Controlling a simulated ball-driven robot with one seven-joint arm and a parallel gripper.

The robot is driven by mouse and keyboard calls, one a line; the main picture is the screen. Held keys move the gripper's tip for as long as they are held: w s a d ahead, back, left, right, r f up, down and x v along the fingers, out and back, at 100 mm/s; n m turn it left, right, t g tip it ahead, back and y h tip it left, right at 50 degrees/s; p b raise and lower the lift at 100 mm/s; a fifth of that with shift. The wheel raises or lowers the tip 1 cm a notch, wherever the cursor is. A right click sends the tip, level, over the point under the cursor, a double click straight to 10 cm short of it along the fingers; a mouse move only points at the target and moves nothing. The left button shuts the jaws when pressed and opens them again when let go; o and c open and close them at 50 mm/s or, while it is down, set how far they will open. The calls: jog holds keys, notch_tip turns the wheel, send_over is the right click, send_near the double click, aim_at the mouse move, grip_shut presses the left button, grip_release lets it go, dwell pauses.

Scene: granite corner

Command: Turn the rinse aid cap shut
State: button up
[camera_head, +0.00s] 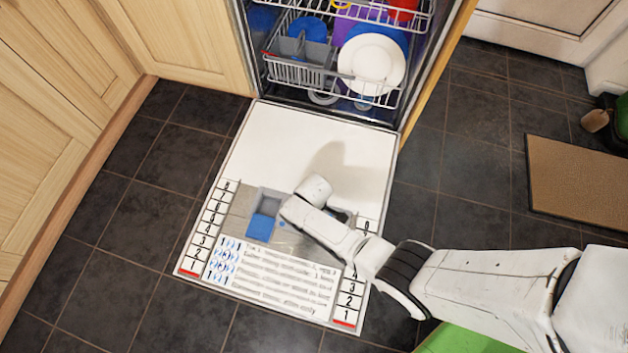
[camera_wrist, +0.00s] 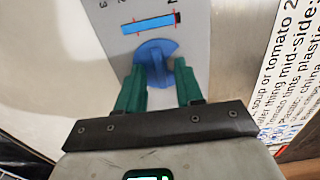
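The round blue rinse aid cap (camera_wrist: 168,50) sits on a grey panel (camera_wrist: 192,25) in the wrist view, with a raised grip ridge across it pointing toward my gripper. My gripper (camera_wrist: 160,66) is open, its two green fingers one on each side of the ridge, with a visible gap to it on the right. Whether the left finger touches the cap I cannot tell. In the head view my wrist hangs over the dispenser panel (camera_head: 237,226) on the lowered dishwasher door (camera_head: 290,140); my fingers are hidden there.
A blue-floored compartment (camera_head: 261,226) lies left of my wrist. A blue indicator strip with red marks (camera_wrist: 148,24) is beyond the cap. The lower rack (camera_head: 300,73) holds a white plate (camera_head: 372,62). Cabinets (camera_head: 60,70) stand left; a brown mat (camera_head: 580,180) lies right.

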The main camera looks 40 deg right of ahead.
notch_tip(320, 180, up, 11)
jog(key=p, duration=0.6)
jog(key=shift+f, duration=0.1)
dwell(0.3)
